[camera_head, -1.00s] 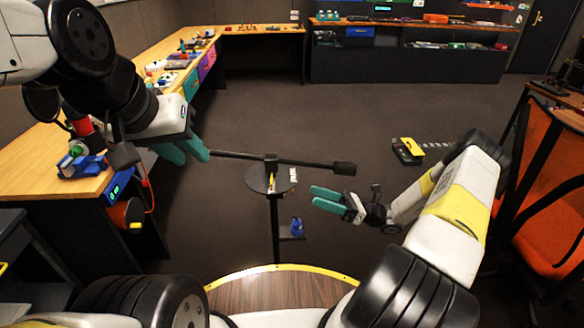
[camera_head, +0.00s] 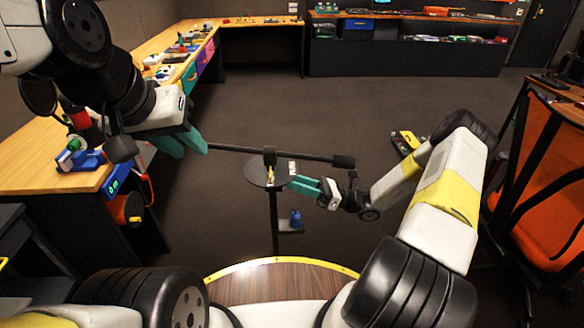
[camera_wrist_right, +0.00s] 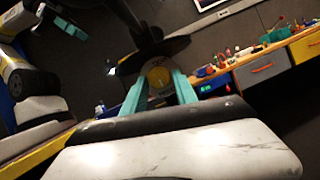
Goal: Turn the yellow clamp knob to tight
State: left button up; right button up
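The yellow clamp knob (camera_wrist_right: 158,76) shows in the right wrist view, round and facing me, beneath a dark disc (camera_wrist_right: 148,55). My right gripper (camera_wrist_right: 160,80) is open, with one teal finger on each side of the knob; I cannot tell whether either touches it. In the head view this gripper (camera_head: 297,184) is at the right edge of the round stand top (camera_head: 256,176), and the knob is not clearly visible. A long dark bar (camera_head: 310,157) crosses above the stand. My left gripper (camera_head: 186,143) appears open near the bar's left end; contact is unclear.
A wooden bench (camera_head: 40,160) with a blue device (camera_head: 80,158) is on the left. A small shelf with a blue item (camera_head: 295,220) is on the stand's post. An orange chair (camera_head: 550,225) is at right. A yellow-black object (camera_head: 405,142) lies on the floor behind my right arm.

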grip_shut()
jog(key=shift+n, duration=0.3)
jog(key=shift+w+n+g, duration=0.2)
jog(key=shift+n+g, duration=1.2)
jog(key=shift+n, duration=0.95)
jog(key=shift+w+n+g, duration=0.2)
jog(key=shift+n+g, duration=1.2)
jog(key=shift+n, duration=0.95)
jog(key=o, duration=0.5)
grip_release()
